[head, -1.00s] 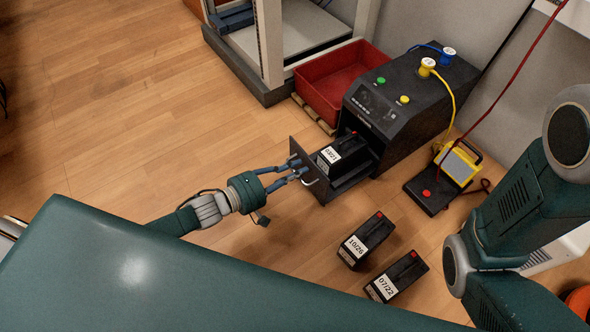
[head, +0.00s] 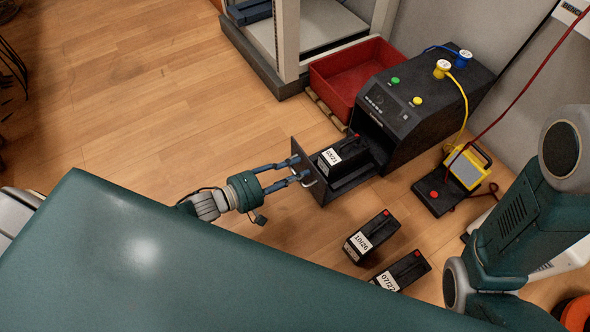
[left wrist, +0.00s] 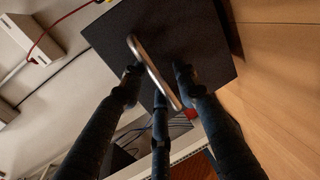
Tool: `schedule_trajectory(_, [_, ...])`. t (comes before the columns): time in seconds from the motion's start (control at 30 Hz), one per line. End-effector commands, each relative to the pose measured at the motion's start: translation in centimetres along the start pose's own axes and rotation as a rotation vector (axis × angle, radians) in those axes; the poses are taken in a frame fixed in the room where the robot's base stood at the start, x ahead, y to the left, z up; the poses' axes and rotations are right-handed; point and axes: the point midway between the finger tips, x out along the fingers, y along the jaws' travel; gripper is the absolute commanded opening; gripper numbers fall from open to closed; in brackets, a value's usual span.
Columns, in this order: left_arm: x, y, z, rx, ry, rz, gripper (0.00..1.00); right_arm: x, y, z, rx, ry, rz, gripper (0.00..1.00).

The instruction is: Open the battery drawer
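The battery drawer (head: 304,164) stands pulled out of a black cabinet (head: 428,98). A black battery (head: 349,154) with a white label sits in it. The drawer's dark front plate has a metal loop handle (head: 309,183). My left gripper (head: 299,168) is at this front plate. In the left wrist view the handle (left wrist: 153,72) runs between the spread fingers (left wrist: 157,75), with visible gaps beside it, so the gripper looks open around the handle. My right gripper is out of view; only my right arm shows.
Two labelled batteries (head: 371,236) (head: 401,270) stand on the floor in front of the drawer. A red bin (head: 334,74) is beside the cabinet. A yellow device (head: 466,168) and cables are at the right. The floor left of the drawer is clear.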

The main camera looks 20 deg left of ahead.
Motion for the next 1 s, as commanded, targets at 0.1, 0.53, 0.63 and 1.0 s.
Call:
schedule_trajectory(0.1, [-0.1,0.1,0.0,0.000,0.000,0.001,0.30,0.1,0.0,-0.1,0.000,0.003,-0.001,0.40])
schedule_trajectory(0.53, [-7.4,-0.2,0.1,0.000,-0.002,-0.005,0.30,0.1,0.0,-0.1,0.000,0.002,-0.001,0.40])
schedule_trajectory(0.63, [-9.3,-0.1,0.1,0.000,-0.002,-0.004,0.30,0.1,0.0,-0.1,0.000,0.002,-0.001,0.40])
schedule_trajectory(1.0, [-12.1,0.0,0.0,0.000,0.000,0.001,0.30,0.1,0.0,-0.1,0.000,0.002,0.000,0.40])
